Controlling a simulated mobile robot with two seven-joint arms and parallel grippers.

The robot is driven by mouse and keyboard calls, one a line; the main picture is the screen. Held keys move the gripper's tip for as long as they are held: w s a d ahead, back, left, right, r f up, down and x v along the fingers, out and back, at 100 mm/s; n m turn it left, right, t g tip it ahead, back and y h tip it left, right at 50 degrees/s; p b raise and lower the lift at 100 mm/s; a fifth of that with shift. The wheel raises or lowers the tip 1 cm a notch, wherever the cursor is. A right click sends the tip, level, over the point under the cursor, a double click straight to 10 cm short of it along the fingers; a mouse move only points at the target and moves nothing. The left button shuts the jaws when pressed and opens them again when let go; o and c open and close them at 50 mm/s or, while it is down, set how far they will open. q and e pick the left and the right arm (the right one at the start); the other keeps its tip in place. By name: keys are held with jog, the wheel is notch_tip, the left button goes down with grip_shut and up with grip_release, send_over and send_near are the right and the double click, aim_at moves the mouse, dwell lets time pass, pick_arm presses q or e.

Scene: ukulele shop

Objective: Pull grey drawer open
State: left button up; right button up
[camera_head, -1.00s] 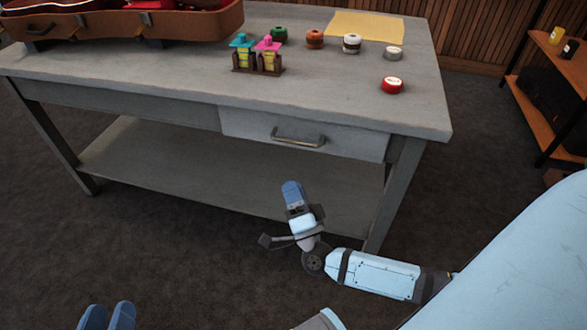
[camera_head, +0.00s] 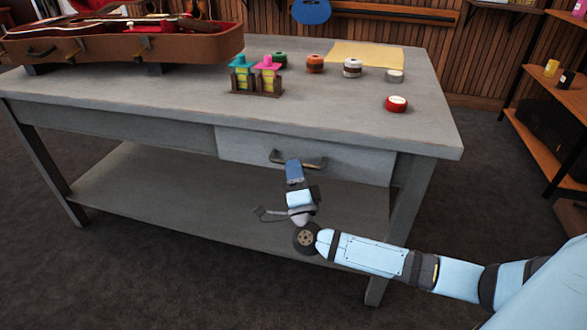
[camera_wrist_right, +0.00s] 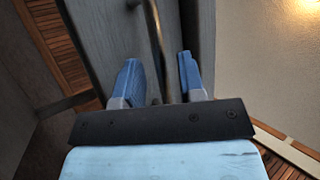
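The grey drawer (camera_head: 350,165) sits under the right part of the grey table's top, and its front looks flush with the frame, so it appears shut. Its metal bar handle (camera_head: 279,158) is partly hidden behind my right gripper (camera_head: 293,166). In the right wrist view the gripper's two blue fingers (camera_wrist_right: 159,78) are apart. The handle (camera_wrist_right: 158,40) runs between them, with a gap visible on each side. The right gripper is open and does not hold the handle. My left gripper is out of view.
The grey table (camera_head: 180,105) carries a brown instrument case (camera_head: 120,48), small coloured bottles in a holder (camera_head: 256,85), several round tins and a yellow sheet (camera_head: 365,52). A lower shelf (camera_head: 160,190) lies beneath. A wooden shelf unit (camera_head: 545,135) stands right.

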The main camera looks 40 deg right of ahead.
jog(key=shift+x, duration=1.05)
grip_shut()
